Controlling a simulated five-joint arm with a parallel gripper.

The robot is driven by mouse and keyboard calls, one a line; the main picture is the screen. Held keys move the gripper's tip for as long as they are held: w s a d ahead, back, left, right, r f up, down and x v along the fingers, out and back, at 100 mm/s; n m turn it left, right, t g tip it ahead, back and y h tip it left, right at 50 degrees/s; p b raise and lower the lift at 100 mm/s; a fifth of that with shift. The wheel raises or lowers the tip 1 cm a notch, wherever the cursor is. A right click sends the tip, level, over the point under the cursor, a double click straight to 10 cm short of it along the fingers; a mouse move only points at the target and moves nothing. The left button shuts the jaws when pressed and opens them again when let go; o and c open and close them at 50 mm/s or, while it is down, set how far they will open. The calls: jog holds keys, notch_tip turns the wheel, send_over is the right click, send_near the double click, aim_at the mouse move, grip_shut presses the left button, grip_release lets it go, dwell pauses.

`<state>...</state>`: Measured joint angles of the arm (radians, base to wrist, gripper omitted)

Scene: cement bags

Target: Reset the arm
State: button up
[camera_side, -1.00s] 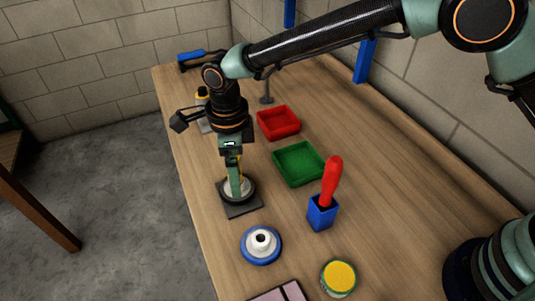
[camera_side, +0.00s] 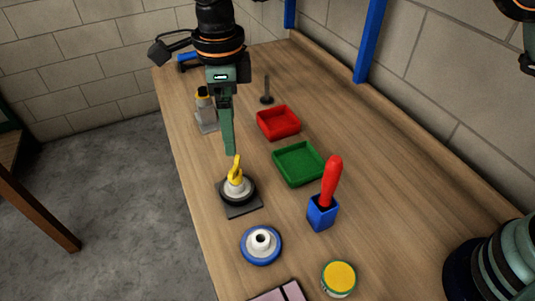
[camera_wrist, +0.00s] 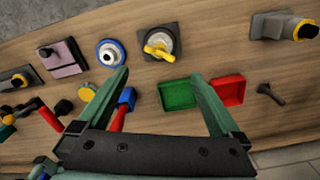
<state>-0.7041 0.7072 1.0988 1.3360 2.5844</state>
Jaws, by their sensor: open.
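My gripper (camera_side: 230,152) points down above the workbench, with its fingers apart and nothing between them. In the side view its tips show just above the yellow handle (camera_side: 236,172) of a round grey valve-like fixture on a dark square plate (camera_side: 243,209). In the wrist view the open fingers (camera_wrist: 161,76) spread wide, and the yellow handle (camera_wrist: 160,46) lies beyond the gap between them, apart from both. The handle is free and points up and slightly tilted in the side view.
A green tray (camera_side: 299,163) and a red tray (camera_side: 278,122) lie to the right. Near the front are a blue holder (camera_side: 322,213) with a red-handled tool (camera_side: 331,180), a blue-and-white round piece (camera_side: 261,245) and a yellow-topped jar (camera_side: 340,277). A grey yellow-topped device (camera_side: 205,110) stands behind.

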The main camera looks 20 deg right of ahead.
jog(key=shift+r, duration=0.1)
jog(key=d+r+n+t, duration=0.1)
jog(key=d+r+n, duration=0.2)
jog(key=d, duration=0.4)
jog(key=s+d+r+n+t+y, duration=0.1)
jog(key=d+r+n, duration=0.25)
jog(key=d, duration=0.25)
jog(key=d+r+n+t, duration=0.1)
jog(key=d+r+n, duration=0.25)
jog(key=d, duration=0.35)
jog(key=s+d+f+n+t+h, duration=0.1)
jog(key=s+d+f+n+t, duration=0.1)
jog(key=s+d+n, duration=0.8)
jog(key=d+f+n, duration=0.1)
jog(key=d, duration=0.3)
jog(key=shift+s+f+n+t, duration=0.25)
jog(key=shift+f+n+t, duration=0.05)
